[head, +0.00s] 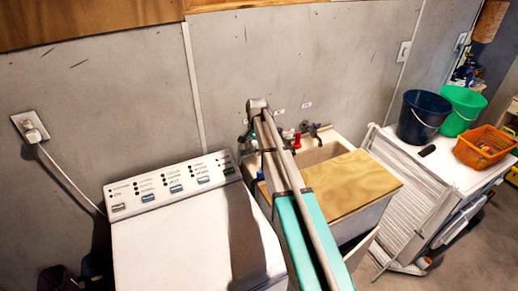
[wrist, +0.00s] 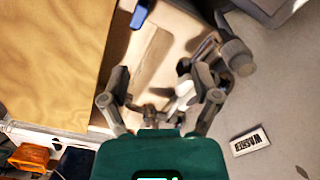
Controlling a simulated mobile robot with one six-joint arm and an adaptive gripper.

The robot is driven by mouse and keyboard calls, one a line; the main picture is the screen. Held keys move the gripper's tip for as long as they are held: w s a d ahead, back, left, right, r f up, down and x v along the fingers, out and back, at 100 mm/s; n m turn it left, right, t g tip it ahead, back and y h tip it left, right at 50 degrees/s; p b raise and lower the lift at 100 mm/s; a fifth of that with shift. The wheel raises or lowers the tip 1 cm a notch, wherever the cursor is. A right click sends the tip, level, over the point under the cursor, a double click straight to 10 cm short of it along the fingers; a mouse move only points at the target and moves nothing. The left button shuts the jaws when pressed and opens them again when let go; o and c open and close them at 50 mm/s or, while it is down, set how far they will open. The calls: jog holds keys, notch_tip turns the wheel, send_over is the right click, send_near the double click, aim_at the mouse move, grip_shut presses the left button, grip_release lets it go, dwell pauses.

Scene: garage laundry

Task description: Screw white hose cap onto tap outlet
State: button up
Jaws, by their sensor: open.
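In the wrist view my gripper (wrist: 160,95) is open, its two fingers spread above the sink area. A small white piece (wrist: 183,90) shows near the right finger; it may be the white hose cap, but I cannot tell whether it touches the finger or the tap. Grey tap fittings (wrist: 236,55) stand just up and right of that finger. In the head view my arm reaches to the wall over the sink (head: 325,150) and hides most of my gripper. A red-handled tap (head: 297,140) and a dark tap (head: 315,130) show right of the arm. The outlet is not clear.
A white washer (head: 190,240) stands left. A "WASHER" label (wrist: 250,142) is on the wall. A blue object (wrist: 140,14) lies by the sink. Buckets (head: 422,115) and an orange basket (head: 485,147) stand right.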

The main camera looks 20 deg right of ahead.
jog(key=shift+w+a+r+p, duration=0.2)
jog(key=shift+w+a, duration=0.65)
jog(key=shift+w, duration=0.4)
jog(key=shift+w+a+r+p, duration=0.15)
jog(key=shift+w+a, duration=0.65)
jog(key=shift+w, duration=0.4)
jog(key=shift+w+a+r+p, duration=0.2)
jog(key=shift+w+a, duration=0.65)
jog(key=shift+w, duration=0.4)
jog(key=shift+o, duration=1.4)
jog(key=n, duration=0.3)
jog(key=shift+n, duration=1.4)
jog(key=shift+n, duration=2.9)
